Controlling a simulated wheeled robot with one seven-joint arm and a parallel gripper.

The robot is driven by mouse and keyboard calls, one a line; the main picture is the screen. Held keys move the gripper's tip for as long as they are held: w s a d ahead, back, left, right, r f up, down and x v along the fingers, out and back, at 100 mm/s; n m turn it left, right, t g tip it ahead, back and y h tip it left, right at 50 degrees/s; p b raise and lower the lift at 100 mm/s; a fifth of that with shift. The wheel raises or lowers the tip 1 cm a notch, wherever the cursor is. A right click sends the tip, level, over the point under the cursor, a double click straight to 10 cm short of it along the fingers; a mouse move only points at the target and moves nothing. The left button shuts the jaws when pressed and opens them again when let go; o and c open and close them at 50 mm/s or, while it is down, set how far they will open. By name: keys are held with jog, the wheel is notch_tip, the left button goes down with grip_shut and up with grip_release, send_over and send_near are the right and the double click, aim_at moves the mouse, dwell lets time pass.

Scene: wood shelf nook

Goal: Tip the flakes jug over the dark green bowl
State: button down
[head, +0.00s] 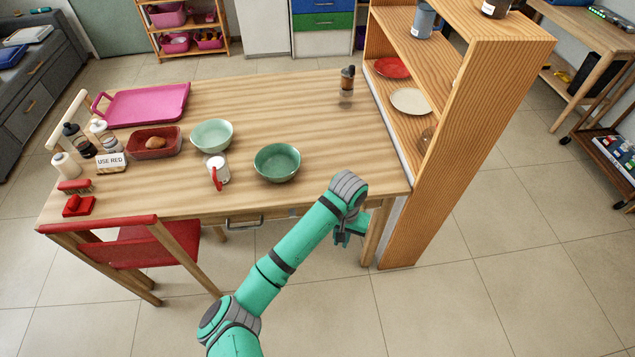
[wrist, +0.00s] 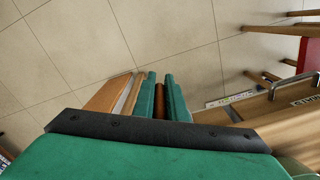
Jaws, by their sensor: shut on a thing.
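The dark green bowl (head: 277,163) stands upright on the wooden table, near its front edge. A white jug (head: 221,167) with a red handle stands left of it; I cannot read its contents, so I cannot tell if it is the flakes jug. My gripper (head: 348,238) is low in front of the table's right end, by the shelf, apart from the bowl and the white jug. In the wrist view its green fingers are shut on a narrow brown thing (wrist: 159,102). Most of that thing is hidden, and I cannot tell what it is.
A pale green bowl (head: 211,136), a brown dish (head: 153,143), a "USE RED" sign (head: 111,162) and a pink tray (head: 150,104) are on the table. A small brown-topped container (head: 347,79) stands at the back right. The wooden shelf (head: 452,140) rises beside the table.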

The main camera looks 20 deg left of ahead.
jog(key=s+d+f+n, duration=0.1)
jog(key=s+d+f, duration=0.2)
jog(key=d+f, duration=0.9)
jog(key=shift+s+d, duration=0.15)
jog(key=shift+d, duration=0.3)
